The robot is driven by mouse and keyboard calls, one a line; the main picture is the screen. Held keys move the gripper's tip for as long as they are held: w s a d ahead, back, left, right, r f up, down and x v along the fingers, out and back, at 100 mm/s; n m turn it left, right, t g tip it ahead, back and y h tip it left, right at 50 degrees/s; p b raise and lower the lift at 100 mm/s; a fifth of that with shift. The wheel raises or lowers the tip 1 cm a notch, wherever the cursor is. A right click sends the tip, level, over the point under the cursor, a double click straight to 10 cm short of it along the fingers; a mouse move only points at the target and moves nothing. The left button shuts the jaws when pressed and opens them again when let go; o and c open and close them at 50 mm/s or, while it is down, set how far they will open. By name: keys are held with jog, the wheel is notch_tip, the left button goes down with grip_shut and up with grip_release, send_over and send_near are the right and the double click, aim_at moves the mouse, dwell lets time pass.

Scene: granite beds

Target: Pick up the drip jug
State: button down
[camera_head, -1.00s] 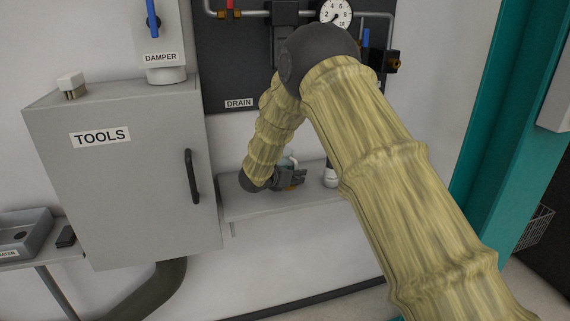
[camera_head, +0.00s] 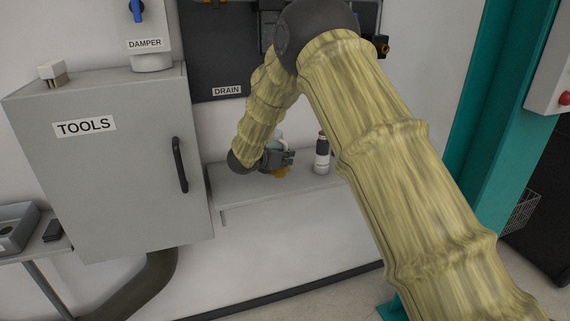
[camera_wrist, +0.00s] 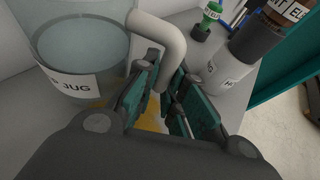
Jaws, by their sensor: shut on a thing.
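The drip jug is a clear, pale blue vessel with a white label ending in "JUG" and a thick white handle. It fills the upper left of the wrist view (camera_wrist: 85,45). My gripper (camera_wrist: 167,82) is shut on the handle, one jaw on each side. In the head view my gripper (camera_head: 284,158) is over the wall shelf, and only a small pale part of the jug (camera_head: 276,141) shows behind it. The jug looks slightly raised, but its base is hidden.
A yellow patch (camera_head: 280,173) shows under my gripper on the grey shelf (camera_head: 240,196). A white bottle with a dark top (camera_head: 321,160) stands just to the right. The grey TOOLS cabinet (camera_head: 120,190) is close on the left. A teal post (camera_head: 490,150) stands at right.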

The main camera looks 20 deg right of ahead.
jog(key=s+a+r+b, duration=0.1)
jog(key=s+a+b, duration=0.1)
jog(key=s, duration=0.5)
jog(key=s+a+r+b, duration=0.2)
jog(key=s+a+b, duration=0.1)
jog(key=s+a, duration=0.2)
jog(key=shift+s+b, duration=0.3)
jog(key=shift+s, duration=0.95)
